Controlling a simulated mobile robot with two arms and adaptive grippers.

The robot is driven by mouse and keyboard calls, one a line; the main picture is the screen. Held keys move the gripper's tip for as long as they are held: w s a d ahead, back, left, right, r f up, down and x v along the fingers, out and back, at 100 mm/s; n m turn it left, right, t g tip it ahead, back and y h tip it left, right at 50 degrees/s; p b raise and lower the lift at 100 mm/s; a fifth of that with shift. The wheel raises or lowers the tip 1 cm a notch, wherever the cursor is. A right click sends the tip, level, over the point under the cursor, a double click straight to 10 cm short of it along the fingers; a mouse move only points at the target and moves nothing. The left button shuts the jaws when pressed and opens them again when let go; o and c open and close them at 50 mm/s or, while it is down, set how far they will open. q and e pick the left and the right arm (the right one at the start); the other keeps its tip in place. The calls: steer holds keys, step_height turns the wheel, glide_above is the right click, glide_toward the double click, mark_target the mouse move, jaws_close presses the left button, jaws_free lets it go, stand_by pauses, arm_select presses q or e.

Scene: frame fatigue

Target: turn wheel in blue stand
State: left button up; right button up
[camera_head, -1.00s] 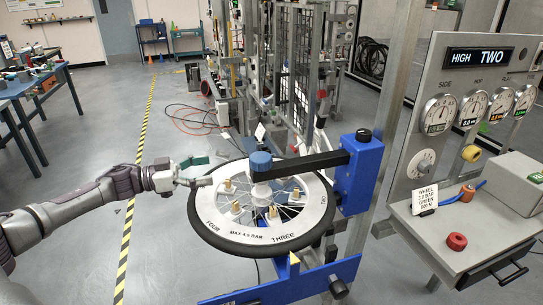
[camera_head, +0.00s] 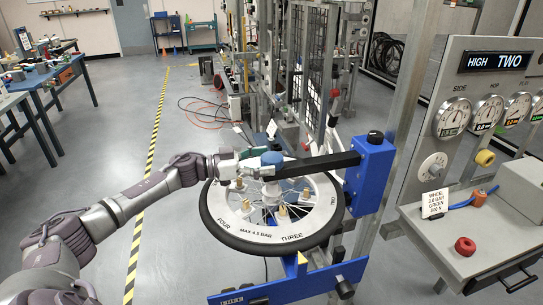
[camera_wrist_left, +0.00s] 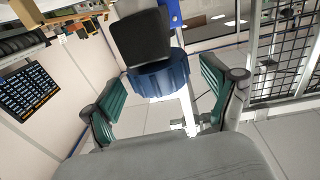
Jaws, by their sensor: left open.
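The wheel (camera_head: 262,237) lies flat in the blue stand (camera_head: 369,178), with a black tyre and a white face marked FOUR, THREE and TWO. Brass-coloured pegs stand on its face. A blue knob (camera_head: 272,158) sits above the hub at the end of the stand's black arm (camera_head: 318,163). My left gripper (camera_head: 253,162) is open beside the knob, over the wheel's far left part. In the left wrist view, its green-padded fingers (camera_wrist_left: 160,92) are spread to either side of the blue knob (camera_wrist_left: 160,78), apart from it. My right gripper is not in view.
A grey panel (camera_head: 455,160) with dials and a HIGH TWO display stands at the right. Below it, a bench top (camera_head: 437,243) holds a red ring (camera_head: 465,246) and a WHEEL card (camera_head: 435,202). Wire-mesh racks (camera_head: 310,70) stand behind the wheel.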

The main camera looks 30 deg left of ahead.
arm_select(q)
steer(key=shift+x, duration=0.95)
steer(key=c, duration=1.6)
steer(key=shift+s, duration=0.1)
jaws_close()
